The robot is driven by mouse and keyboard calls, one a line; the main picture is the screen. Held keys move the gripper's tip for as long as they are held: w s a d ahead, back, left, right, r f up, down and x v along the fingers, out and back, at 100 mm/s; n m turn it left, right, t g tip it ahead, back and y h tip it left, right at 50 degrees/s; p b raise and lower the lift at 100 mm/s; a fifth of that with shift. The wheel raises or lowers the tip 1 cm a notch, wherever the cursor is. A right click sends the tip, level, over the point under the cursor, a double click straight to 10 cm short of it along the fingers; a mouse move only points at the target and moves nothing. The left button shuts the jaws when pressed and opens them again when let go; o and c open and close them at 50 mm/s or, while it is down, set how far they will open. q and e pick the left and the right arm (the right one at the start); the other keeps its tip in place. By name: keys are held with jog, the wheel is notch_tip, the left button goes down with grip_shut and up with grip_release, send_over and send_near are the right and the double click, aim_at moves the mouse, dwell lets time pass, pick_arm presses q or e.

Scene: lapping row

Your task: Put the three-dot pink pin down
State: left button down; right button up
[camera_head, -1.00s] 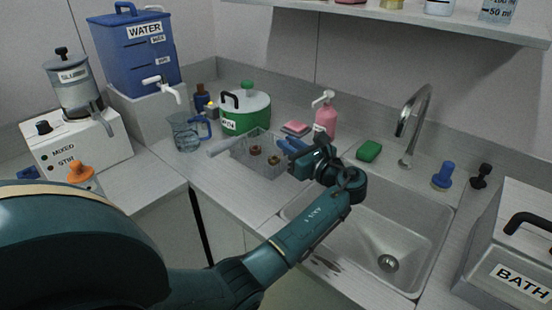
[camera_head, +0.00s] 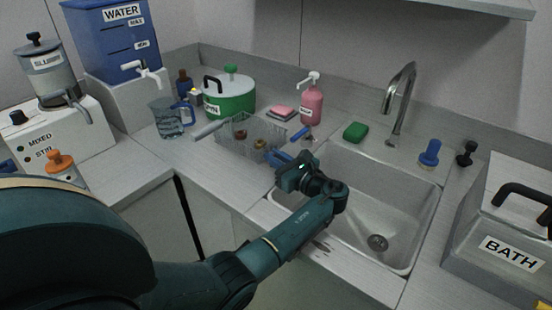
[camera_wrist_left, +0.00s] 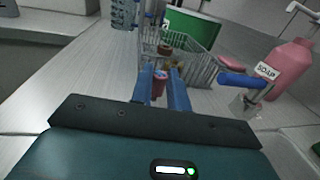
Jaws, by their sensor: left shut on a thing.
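My left gripper (camera_head: 276,155) has blue fingers and is shut on a small pink-red pin. In the left wrist view the pin (camera_wrist_left: 159,84) shows between the fingertips, mostly covered by them. Its dots cannot be made out. The fingers are at the near right side of a clear wire basket (camera_head: 224,143), over the strip of counter between basket and sink. I cannot tell whether the pin touches the counter. Brown ring-like pieces (camera_head: 240,134) lie in the basket, and they show beyond the fingers in the wrist view (camera_wrist_left: 165,50). My right gripper is not in view.
A blue-handled piece (camera_wrist_left: 245,80) stands just right of the fingers. A pink soap bottle (camera_head: 311,104), a green sponge (camera_head: 355,132) and a green pot (camera_head: 229,104) are behind. The sink (camera_head: 400,205) lies to the right. Counter left of the basket is clear.

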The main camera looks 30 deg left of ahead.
pick_arm(q)
jog(key=shift+f, duration=0.1)
jog(key=c, duration=1.8)
grip_release()
jog(key=o, duration=0.5)
jog(key=shift+c, duration=0.2)
